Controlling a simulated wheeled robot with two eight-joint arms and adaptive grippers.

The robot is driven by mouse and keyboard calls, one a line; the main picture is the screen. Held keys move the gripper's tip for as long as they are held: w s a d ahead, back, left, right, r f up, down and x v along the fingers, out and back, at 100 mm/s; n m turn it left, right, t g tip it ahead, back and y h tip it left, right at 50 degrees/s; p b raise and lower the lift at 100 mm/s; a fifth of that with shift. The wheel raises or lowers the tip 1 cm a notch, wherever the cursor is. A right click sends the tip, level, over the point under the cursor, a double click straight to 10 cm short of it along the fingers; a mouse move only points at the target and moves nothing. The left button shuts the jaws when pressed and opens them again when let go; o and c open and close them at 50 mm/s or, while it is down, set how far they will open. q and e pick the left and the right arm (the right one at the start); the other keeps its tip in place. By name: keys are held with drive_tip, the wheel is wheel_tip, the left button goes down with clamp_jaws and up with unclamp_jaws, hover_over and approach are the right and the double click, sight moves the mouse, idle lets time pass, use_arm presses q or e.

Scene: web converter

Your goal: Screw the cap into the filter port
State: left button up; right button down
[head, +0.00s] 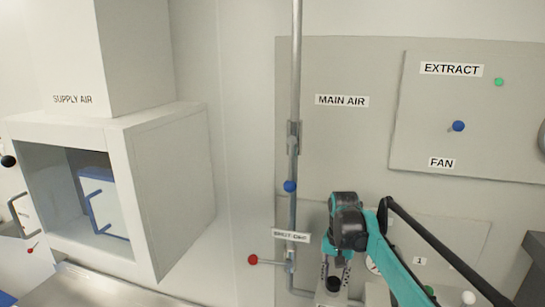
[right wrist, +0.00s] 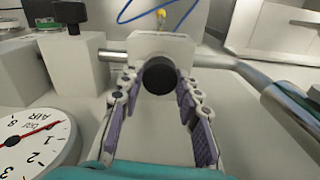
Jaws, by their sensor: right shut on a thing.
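My right gripper (head: 336,272) reaches down low in the head view, right of the grey pipe. In the right wrist view, the fingers of the right gripper (right wrist: 159,82) are shut on a black round cap (right wrist: 160,75). The cap also shows in the head view (head: 333,284), between the fingertips. Behind the cap stands a pale block (right wrist: 150,45). I cannot tell whether the cap touches the block or is seated in it. I cannot clearly make out the filter port; the cap may hide it. My left gripper is not in view.
A round air gauge (right wrist: 35,140) sits close on the left in the wrist view, with a black knob (right wrist: 70,12) above it. A metal pipe (right wrist: 295,115) lies on the right. A red-knobbed lever (head: 252,259) sticks out left of the pipe. The supply air cabinet (head: 165,190) stands left.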

drive_tip(key=m, duration=0.4)
idle(0.3)
drive_tip(key=shift+m, duration=2)
drive_tip(key=m, duration=0.4)
drive_tip(key=c, duration=1.2)
unclamp_jaws()
drive_tip(key=shift+o, duration=0.2)
